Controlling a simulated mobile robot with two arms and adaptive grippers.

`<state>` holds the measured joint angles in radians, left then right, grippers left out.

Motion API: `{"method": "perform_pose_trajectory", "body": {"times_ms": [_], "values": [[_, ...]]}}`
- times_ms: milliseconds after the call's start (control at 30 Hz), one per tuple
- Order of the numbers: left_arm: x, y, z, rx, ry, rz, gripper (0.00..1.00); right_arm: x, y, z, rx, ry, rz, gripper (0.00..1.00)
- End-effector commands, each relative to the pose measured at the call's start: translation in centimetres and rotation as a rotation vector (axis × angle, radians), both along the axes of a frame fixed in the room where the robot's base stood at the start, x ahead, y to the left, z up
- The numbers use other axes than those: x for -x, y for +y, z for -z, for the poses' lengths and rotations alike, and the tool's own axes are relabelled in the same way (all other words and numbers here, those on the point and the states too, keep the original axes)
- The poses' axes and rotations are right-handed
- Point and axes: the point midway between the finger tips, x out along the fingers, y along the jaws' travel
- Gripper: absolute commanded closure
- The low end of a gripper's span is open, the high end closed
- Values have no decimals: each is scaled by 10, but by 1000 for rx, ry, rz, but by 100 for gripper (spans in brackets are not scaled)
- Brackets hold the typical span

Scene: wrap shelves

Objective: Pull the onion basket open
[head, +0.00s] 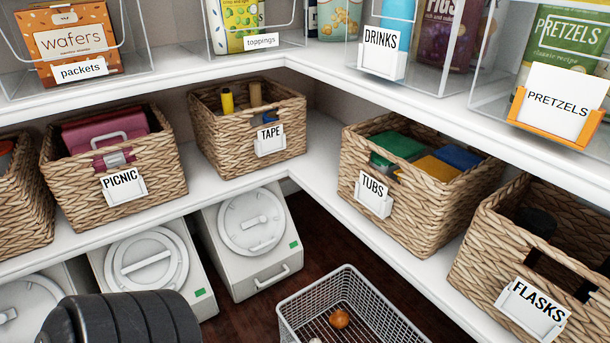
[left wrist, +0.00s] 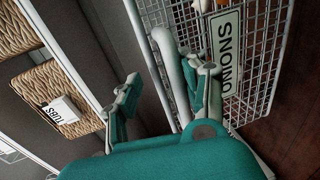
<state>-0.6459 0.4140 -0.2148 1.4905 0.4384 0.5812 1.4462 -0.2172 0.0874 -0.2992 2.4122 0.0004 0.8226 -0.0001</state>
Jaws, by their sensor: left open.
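The onion basket is a grey wire basket (head: 308,303) low at the bottom centre of the head view, with a brown onion (head: 340,318) inside. In the left wrist view its wire wall (left wrist: 270,45) carries a pale label reading ONIONS (left wrist: 226,50). My left gripper (left wrist: 162,80), with teal and grey fingers, is open near the basket front. A pale curved bar (left wrist: 166,50), apparently the basket's handle, shows between the fingers; I cannot tell whether either finger touches it. My left gripper does not show in the head view. My right gripper is in neither view.
Woven baskets labelled PICNIC (head: 160,180), TAPE (head: 215,150), TUBS (head: 420,205) and FLASKS (head: 480,250) stand on white shelves. White bins with round lids (head: 250,225) stand below, left of the wire basket. Dark wooden floor (head: 325,240) is clear behind the basket.

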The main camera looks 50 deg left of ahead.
Motion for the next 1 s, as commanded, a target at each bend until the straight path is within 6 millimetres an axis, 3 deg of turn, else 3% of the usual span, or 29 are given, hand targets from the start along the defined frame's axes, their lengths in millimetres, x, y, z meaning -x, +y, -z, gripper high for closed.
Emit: {"method": "perform_pose_trajectory", "body": {"times_ms": [100,133,233,400,600,667,733,1000], "values": [[-2,-1,-28,4,-19,1,64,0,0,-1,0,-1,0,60],[-2,-1,-34,3,-21,1,59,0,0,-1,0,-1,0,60],[-4,0,-53,2,-26,-1,26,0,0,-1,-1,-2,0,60],[-6,2,-79,-1,-29,-1,25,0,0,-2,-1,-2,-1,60],[-7,2,-92,-2,-32,0,25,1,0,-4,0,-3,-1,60],[-7,2,-92,-3,-32,0,26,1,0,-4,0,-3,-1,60],[-6,1,-92,-1,-29,0,64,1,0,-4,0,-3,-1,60],[-3,0,-86,-1,-17,1,64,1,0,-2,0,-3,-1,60]]}}
